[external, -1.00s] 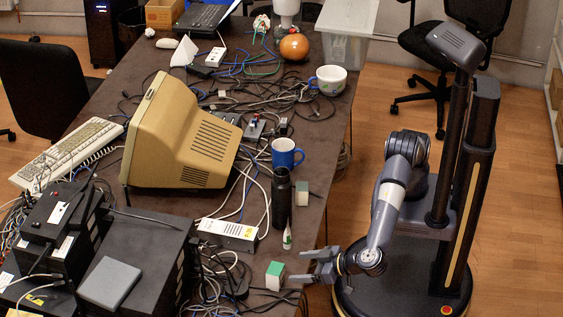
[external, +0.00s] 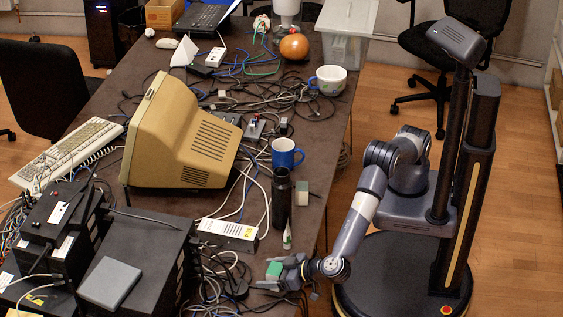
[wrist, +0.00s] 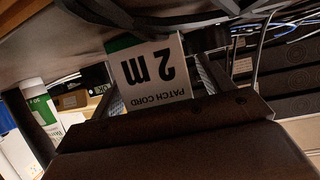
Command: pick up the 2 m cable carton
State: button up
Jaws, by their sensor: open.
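The 2 m cable carton (external: 273,269) is a small box with a green top near the right edge of the table. In the wrist view its white face (wrist: 155,72) reads "PATCH CORD 2 m", upside down. My gripper (external: 276,272) is open with one finger on each side of the carton. In the wrist view the carton stands between the two fingers; whether they touch it I cannot tell.
A white tube (external: 287,238), a dark bottle (external: 281,198) and another small box (external: 301,193) stand farther back, near a blue mug (external: 286,153). Loose cables (external: 225,272) lie left of the carton. A white power unit (external: 228,229) lies beyond them.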

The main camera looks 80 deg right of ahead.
jog(key=shift+w, duration=0.15)
jog(key=shift+c, duration=0.2)
jog(key=c, duration=1.1)
